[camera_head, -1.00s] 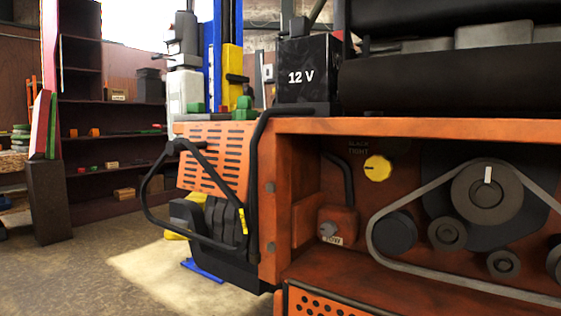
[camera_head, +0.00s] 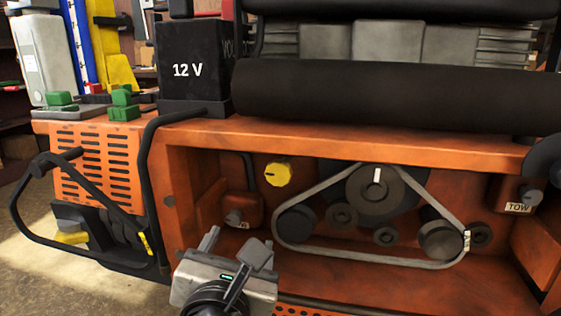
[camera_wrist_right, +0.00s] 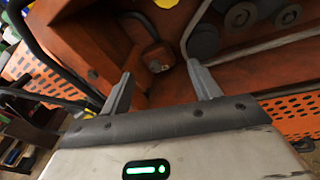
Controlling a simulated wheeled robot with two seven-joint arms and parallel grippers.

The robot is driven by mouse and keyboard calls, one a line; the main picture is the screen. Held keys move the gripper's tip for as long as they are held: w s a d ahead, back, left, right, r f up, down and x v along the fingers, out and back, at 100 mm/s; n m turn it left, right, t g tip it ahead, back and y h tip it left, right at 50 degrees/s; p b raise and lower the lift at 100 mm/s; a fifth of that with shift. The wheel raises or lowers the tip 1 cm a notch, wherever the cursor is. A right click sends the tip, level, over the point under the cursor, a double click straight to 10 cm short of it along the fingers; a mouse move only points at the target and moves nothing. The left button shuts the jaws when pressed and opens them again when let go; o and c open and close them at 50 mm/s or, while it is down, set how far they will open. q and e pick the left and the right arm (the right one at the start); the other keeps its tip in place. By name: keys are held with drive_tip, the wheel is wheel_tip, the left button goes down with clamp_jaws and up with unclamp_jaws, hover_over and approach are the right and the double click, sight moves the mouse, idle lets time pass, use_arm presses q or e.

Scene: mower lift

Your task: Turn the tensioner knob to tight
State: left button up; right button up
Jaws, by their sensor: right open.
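The yellow round tensioner knob (camera_head: 278,174) sits on the orange back wall of the open bay, left of the belt. A small dark mark shows on its left side; its printed labels cannot be read now. Its edge also shows at the top of the right wrist view (camera_wrist_right: 167,3). My right gripper (camera_head: 232,246) is open and empty, in front of the bay and below and left of the knob, apart from it. In the right wrist view its fingers (camera_wrist_right: 160,72) are spread with nothing between them. My left gripper is not in view.
The grey belt (camera_head: 330,253) runs around several dark pulleys right of the knob. An orange ledge (camera_head: 350,142) overhangs the bay. A black handle (camera_head: 80,240) juts out left.

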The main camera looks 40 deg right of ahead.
sight(278, 176)
wheel_tip(278, 176, up, 6)
drive_tip(key=s+d+g+h, duration=0.1)
drive_tip(key=s+d+h, duration=0.1)
drive_tip(key=h, duration=0.1)
drive_tip(key=shift+n, duration=0.4)
drive_tip(key=x, duration=0.5)
drive_tip(key=b+x, duration=0.1)
drive_tip(key=x, duration=0.4)
drive_tip(key=b+x, duration=0.1)
drive_tip(key=x, duration=0.4)
drive_tip(key=shift+f, duration=0.35)
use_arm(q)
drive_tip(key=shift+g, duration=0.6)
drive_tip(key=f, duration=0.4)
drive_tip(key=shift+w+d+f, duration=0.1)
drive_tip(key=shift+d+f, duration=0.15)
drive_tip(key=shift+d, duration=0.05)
